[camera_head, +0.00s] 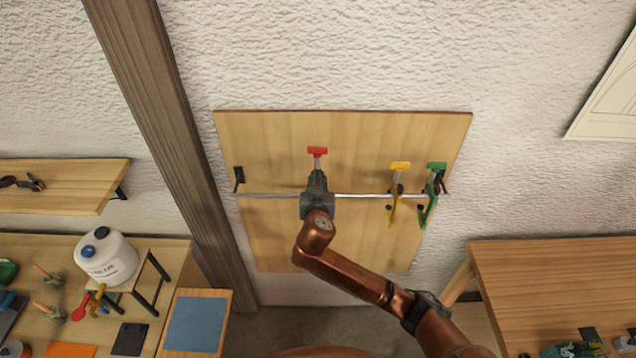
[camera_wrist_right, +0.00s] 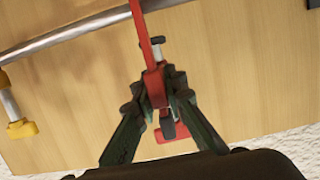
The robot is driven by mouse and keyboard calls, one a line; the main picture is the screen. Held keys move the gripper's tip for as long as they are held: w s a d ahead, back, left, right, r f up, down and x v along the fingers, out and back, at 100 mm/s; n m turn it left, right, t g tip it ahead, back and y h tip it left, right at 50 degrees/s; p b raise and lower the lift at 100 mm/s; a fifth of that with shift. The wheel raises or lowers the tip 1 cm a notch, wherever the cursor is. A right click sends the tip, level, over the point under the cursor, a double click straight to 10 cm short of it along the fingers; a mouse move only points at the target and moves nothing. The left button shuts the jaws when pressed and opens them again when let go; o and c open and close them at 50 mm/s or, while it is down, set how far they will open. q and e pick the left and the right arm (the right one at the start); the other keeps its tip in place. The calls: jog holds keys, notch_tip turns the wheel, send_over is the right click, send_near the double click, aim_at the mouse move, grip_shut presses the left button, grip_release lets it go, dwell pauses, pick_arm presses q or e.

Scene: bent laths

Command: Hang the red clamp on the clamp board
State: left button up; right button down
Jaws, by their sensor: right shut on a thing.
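The red clamp (camera_head: 317,151) is in my right gripper (camera_head: 317,178), in front of the clamp board (camera_head: 290,135). In the head view only its red top shows above the fingers; the rest is hidden behind my gripper and arm. In the right wrist view the red clamp (camera_wrist_right: 153,82) stands between the two dark fingers of my right gripper (camera_wrist_right: 156,88), which are shut on it. The metal rail (camera_head: 365,196) runs across the board, and it also shows in the wrist view (camera_wrist_right: 70,33). I cannot tell whether the clamp touches the rail. My left gripper is not in view.
A yellow clamp (camera_head: 398,180) and a green clamp (camera_head: 432,190) hang on the rail to the right. The rail left of my gripper is bare. A wooden post (camera_head: 165,120) stands left of the board. A workbench (camera_head: 550,270) is at lower right.

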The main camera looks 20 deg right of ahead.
jog(key=shift+f+b, duration=1.65)
jog(key=shift+f, duration=0.7)
